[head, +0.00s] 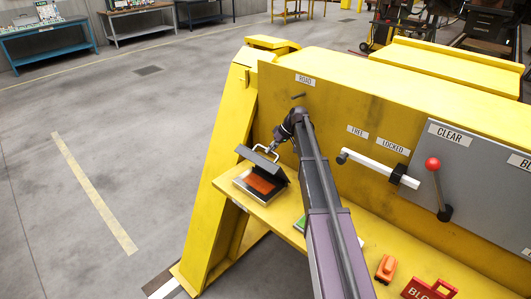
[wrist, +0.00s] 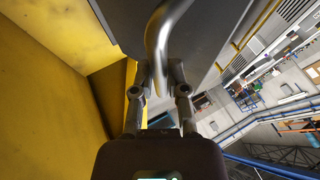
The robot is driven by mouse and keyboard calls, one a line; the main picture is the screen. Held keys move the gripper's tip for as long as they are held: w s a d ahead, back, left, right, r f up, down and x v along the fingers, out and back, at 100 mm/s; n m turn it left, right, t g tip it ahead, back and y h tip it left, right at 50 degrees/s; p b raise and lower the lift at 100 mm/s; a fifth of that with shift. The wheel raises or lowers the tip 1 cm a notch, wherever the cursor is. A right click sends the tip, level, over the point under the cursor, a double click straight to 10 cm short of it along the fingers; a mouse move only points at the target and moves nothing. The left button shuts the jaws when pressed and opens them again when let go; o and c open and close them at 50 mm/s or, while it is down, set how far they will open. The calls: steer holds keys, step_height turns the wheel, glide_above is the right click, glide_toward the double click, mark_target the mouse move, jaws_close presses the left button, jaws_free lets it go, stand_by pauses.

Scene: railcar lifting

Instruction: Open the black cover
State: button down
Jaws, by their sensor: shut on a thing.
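The black cover (head: 262,164) is raised and tilted over a small box (head: 242,188) on the yellow ledge. An orange-red surface (head: 261,182) shows inside the box below it. The cover's metal handle (head: 264,149) is a bent bar on its upper face. My gripper (head: 274,146) is shut on this handle at its right side. In the wrist view the curved handle (wrist: 157,38) runs between the fingertips of my gripper (wrist: 158,75), with the dark cover (wrist: 205,30) behind it. The cover's hinge cannot be made out clearly.
A yellow wall (head: 330,105) rises behind the ledge. A white-handled lever (head: 375,166) and a red-knobbed lever (head: 436,185) stick out to the right. A green-edged item (head: 300,222), an orange object (head: 386,268) and a red block (head: 428,290) lie on the ledge. Open floor lies left.

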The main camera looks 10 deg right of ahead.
steer(key=shift+w+d+f, duration=0.1)
steer(key=shift+w+d, duration=0.35)
steer(key=shift+d, duration=0.05)
steer(key=c, duration=0.8)
jaws_free()
steer(key=shift+w+a+f, duration=0.1)
steer(key=shift+w, duration=0.05)
steer(key=shift+o, duration=0.8)
steer(key=shift+w+f, duration=0.1)
